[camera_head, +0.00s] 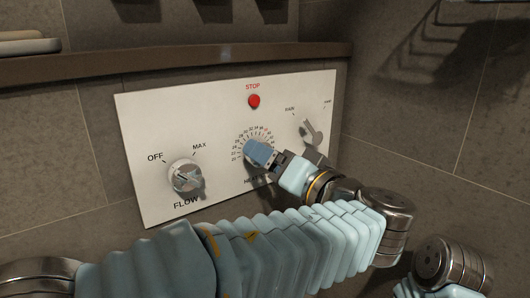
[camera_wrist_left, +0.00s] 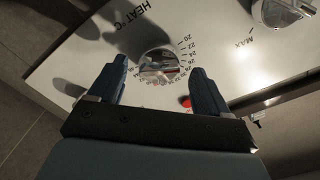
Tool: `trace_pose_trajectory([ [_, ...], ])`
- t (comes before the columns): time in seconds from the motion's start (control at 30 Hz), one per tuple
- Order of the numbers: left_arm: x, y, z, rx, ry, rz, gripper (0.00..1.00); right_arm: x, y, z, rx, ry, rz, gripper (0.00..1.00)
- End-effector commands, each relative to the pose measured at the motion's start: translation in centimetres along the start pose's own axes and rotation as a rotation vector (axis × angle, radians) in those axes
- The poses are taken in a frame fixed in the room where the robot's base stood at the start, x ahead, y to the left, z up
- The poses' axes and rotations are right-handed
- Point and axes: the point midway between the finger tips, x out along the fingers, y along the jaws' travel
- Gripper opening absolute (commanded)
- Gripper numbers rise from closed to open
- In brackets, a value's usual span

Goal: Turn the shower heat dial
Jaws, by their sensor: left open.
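The heat dial (camera_wrist_left: 158,62) is a round chrome knob on the white shower panel (camera_head: 215,110), ringed by printed temperature numbers. In the head view my left gripper (camera_head: 262,152) covers the dial, and only part of the number ring shows around it. In the left wrist view my left gripper (camera_wrist_left: 159,69) is open, with one blue finger on each side of the dial. Gaps show between the fingers and the dial, and I see no clear contact. My right gripper is out of view.
A chrome flow knob (camera_head: 186,177) is at the panel's left, between OFF and MAX labels. A red stop button (camera_head: 254,101) is above the dial. A chrome lever (camera_head: 312,132) is at the right. A brown ledge (camera_head: 190,62) runs above the panel.

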Motion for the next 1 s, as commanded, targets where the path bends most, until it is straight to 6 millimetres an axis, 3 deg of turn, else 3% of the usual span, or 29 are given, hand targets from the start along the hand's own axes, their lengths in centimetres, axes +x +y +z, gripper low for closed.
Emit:
trace_pose_trajectory([
  [0.2,2.0,0.0,0.0,0.000,0.000,0.001,0.78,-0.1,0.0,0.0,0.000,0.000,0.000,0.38],
  [0.5,2.2,0.0,0.0,0.000,0.000,0.001,0.76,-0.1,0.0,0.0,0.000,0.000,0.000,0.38],
  [0.87,2.2,0.0,0.0,0.000,0.000,0.001,0.22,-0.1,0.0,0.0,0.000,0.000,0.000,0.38],
  [1.0,2.2,0.0,0.0,0.005,0.000,0.000,0.22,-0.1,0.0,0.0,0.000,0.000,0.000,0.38],
])
